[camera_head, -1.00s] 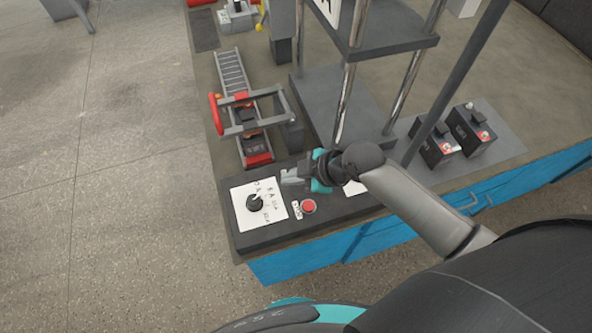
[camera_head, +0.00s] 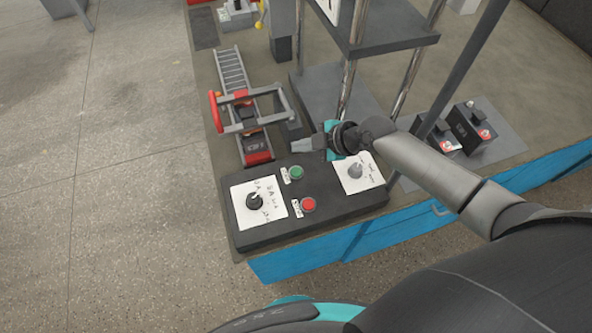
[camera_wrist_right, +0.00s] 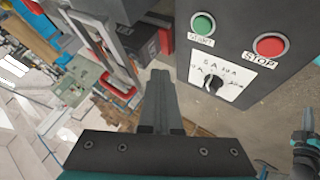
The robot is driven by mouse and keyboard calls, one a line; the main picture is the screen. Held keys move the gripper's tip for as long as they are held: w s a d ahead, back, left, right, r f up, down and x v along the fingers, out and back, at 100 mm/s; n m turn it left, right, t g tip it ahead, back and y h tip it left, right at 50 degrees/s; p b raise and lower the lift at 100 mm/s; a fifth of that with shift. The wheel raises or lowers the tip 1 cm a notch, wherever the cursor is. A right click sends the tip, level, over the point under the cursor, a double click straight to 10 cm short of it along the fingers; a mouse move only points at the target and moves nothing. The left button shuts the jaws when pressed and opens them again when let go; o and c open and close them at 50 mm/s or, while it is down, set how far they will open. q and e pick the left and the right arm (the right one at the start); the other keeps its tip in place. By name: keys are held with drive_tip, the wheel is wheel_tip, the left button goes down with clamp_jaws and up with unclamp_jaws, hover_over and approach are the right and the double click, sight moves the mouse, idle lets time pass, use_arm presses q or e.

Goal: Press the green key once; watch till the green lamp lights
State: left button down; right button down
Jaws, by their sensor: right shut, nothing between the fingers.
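The green key (camera_head: 296,172) is a round button on the dark control box (camera_head: 262,238), with a white label beside it. It also shows in the right wrist view (camera_wrist_right: 203,24), near the top edge. My right gripper (camera_head: 296,146) is shut and empty. In the head view its tips appear just beyond the key, and they do not cover it. The wrist view shows the closed fingers (camera_wrist_right: 160,82) apart from the key, to its lower left. I cannot make out a green lamp in either view.
A red stop key (camera_head: 308,205) sits near the green one. A left dial (camera_head: 255,202) and a right dial (camera_head: 356,170) flank the keys. A red and grey clamp frame (camera_head: 250,110) stands behind the box. Two batteries (camera_head: 468,130) stand at the right, beyond the metal posts.

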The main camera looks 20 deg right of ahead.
drive_tip(key=b, duration=0.6)
hover_over(300, 173)
wheel_tip(300, 173, down, 7)
drive_tip(key=shift+f, duration=0.1)
drive_tip(key=shift+f+b, duration=0.5)
drive_tip(key=shift+f, duration=0.1)
idle(1.1)
drive_tip(key=shift+f+b, duration=0.4)
drive_tip(key=shift+b, duration=0.1)
drive_tip(key=shift+f+b, duration=0.45)
idle(0.5)
drive_tip(key=shift+r, duration=0.2)
drive_tip(key=shift+r+p, duration=0.65)
drive_tip(key=shift+r, duration=0.1)
